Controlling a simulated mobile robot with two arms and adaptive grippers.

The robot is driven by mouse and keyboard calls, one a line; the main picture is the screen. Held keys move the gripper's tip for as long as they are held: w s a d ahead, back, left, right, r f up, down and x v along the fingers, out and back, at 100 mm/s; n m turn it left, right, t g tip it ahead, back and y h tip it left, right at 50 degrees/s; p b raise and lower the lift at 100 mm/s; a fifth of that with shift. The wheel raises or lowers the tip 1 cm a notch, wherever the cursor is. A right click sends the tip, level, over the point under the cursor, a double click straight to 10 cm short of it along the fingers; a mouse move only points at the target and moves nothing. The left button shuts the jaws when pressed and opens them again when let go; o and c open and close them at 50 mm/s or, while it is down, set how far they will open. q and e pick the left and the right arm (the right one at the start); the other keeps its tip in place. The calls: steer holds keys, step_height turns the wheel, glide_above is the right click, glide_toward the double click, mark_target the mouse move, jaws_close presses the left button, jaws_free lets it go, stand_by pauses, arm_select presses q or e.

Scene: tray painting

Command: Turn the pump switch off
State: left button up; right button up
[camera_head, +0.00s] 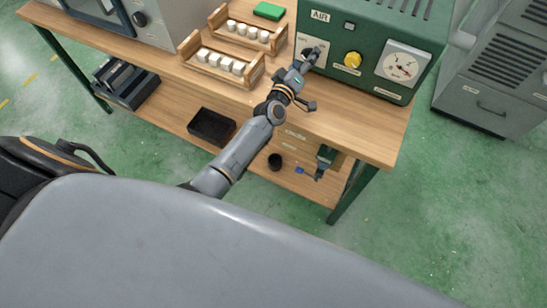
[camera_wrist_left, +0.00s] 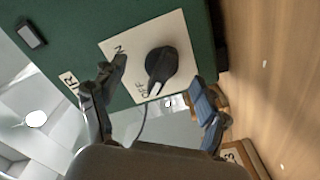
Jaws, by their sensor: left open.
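The pump switch (camera_wrist_left: 168,70) is a black rotary knob on a pale plate (camera_wrist_left: 174,27) marked with OFF and a partly covered ON label. The plate is on the front of the green AIR box (camera_head: 375,22). In the left wrist view the knob's narrow handle points down, its end close to the OFF word. My left gripper (camera_head: 310,56) is in front of the plate and hides most of the knob in the head view. In the left wrist view, my left gripper (camera_wrist_left: 160,78) is open, one finger each side of the knob; contact cannot be told. My right gripper is not in view.
The box also carries a yellow knob (camera_head: 352,60) and a gauge (camera_head: 403,64), right of the plate. Two wooden trays (camera_head: 211,78) with white cups stand left of the gripper on the wooden bench (camera_head: 345,125). A black bin (camera_head: 211,127) is on the lower shelf.

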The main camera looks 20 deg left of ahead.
arm_select(q)
steer(key=shift+s+r+m, duration=0.1)
steer(key=shift+m, duration=0.7)
steer(key=s, duration=1.3)
steer(key=shift+s+a+f, duration=0.2)
steer(key=shift+s, duration=0.2)
steer(key=s+d+f+m+g+h, duration=0.3)
steer(key=s+d+m+g+h, duration=0.1)
steer(key=s+d+m+g, duration=0.15)
steer(key=s+f+m+g+y, duration=0.1)
steer(key=s+f+m+g, duration=0.3)
steer(key=s+f, duration=0.3)
steer(key=shift+s+a+f+g+y+b, duration=0.25)
steer(key=shift+s+g, duration=0.3)
steer(key=shift+s, duration=1.5)
